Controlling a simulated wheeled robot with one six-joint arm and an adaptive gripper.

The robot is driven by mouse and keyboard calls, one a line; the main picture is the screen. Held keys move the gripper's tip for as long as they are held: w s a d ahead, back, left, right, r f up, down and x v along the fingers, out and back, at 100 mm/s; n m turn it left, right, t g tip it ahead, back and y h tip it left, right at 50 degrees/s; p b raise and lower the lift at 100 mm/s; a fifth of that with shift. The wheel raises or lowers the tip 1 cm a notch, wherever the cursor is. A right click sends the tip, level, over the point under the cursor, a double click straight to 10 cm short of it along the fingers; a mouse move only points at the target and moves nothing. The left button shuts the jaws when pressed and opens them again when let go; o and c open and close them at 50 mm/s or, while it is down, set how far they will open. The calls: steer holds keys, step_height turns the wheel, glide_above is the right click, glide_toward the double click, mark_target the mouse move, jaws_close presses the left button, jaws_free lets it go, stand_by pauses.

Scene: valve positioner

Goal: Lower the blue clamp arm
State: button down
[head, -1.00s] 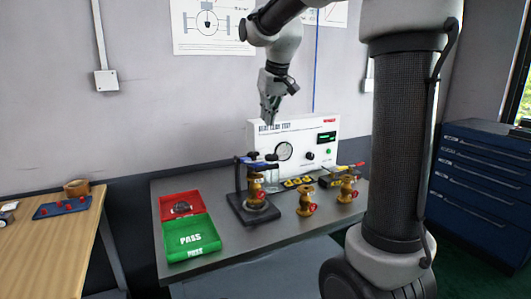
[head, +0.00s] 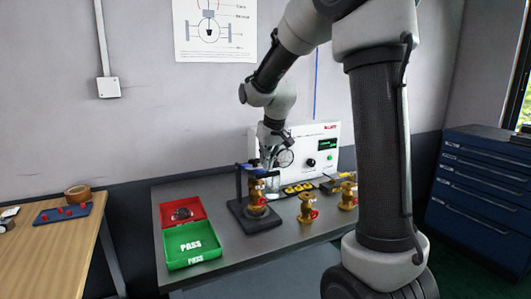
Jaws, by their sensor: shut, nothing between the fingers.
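The clamp stand (head: 238,187) is a black frame on a dark base plate, on the grey bench. The blue clamp arm (head: 247,166) shows as a small blue piece at the top of the stand. A brass valve (head: 257,198) with a red part stands on the plate under it. My gripper (head: 270,164) is shut and empty, pointing down close to the right of the clamp top. At this size I cannot tell whether it touches the blue arm. My gripper partly covers the test panel behind.
A white leak test panel (head: 322,154) stands at the back. Two more brass valves (head: 306,209) (head: 347,195) stand to the right. A red tray (head: 168,213) and a green PASS tray (head: 193,259) lie to the left. Bare bench (head: 255,243) shows in front.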

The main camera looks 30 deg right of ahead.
mark_target(269, 175)
steer(key=shift+f, duration=0.1)
steer(key=f, duration=0.1)
steer(key=s+f, duration=0.1)
steer(key=f, duration=0.3)
steer(key=shift+s+f, duration=0.2)
steer(key=shift+s, duration=0.2)
steer(key=r, duration=0.5)
steer(key=shift+w, duration=0.2)
steer(key=s+r, duration=0.5)
steer(key=r, duration=0.2)
steer(key=s+f, duration=0.2)
steer(key=s, duration=2.2)
steer(key=shift+s, duration=0.35)
